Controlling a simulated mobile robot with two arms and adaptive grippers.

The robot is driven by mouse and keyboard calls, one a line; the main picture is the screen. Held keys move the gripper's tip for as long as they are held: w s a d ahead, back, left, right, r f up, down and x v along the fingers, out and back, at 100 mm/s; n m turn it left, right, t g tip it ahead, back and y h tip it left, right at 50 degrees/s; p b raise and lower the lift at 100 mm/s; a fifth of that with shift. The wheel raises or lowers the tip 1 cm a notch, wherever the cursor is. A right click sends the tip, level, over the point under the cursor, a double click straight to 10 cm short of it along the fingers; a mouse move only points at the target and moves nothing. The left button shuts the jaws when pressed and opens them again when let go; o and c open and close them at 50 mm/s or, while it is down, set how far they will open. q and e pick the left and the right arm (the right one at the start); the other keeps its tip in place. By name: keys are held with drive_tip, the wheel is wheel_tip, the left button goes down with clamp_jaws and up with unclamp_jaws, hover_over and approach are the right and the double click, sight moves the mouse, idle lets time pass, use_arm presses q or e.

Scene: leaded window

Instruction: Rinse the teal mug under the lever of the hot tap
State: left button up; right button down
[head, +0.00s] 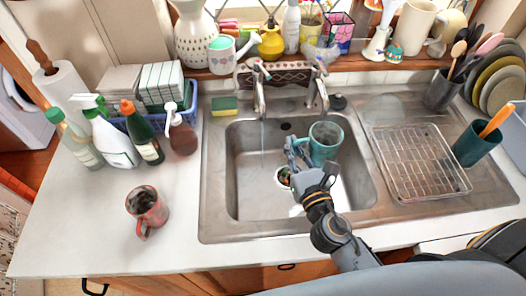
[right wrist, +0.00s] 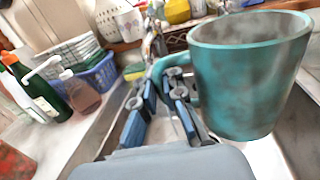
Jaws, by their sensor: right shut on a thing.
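The teal mug (head: 325,141) has dark smudges on its side and is about upright over the right part of the sink basin (head: 250,195). In the right wrist view the mug (right wrist: 248,75) is large at the right. My right gripper (head: 297,160) is shut on its handle (right wrist: 166,68), left of the body. The right tap (head: 318,90) stands behind the mug. I cannot tell which tap is hot. My left gripper is out of view.
A wire drying rack (head: 420,165) stands right of the basin. A reddish mug (head: 147,208) stands on the left counter. A sponge (head: 224,106) lies behind the basin's left corner.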

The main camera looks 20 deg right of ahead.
drive_tip(key=s+a+b, duration=0.3)
drive_tip(key=s+a, duration=0.1)
drive_tip(key=s, duration=0.3)
idle(0.6)
idle(1.1)
drive_tip(key=s+a+r+p, duration=0.1)
drive_tip(key=s+a+r, duration=0.1)
drive_tip(key=s+r, duration=0.2)
drive_tip(key=shift+s+a, duration=0.15)
drive_tip(key=shift+a, duration=0.15)
idle(1.1)
drive_tip(key=w+d+f+b, duration=0.2)
drive_tip(key=w+d+f, duration=0.1)
drive_tip(key=d, duration=0.3)
drive_tip(key=shift+w+d+f, duration=0.2)
drive_tip(key=shift+d+f, duration=0.15)
drive_tip(key=shift+f, duration=0.2)
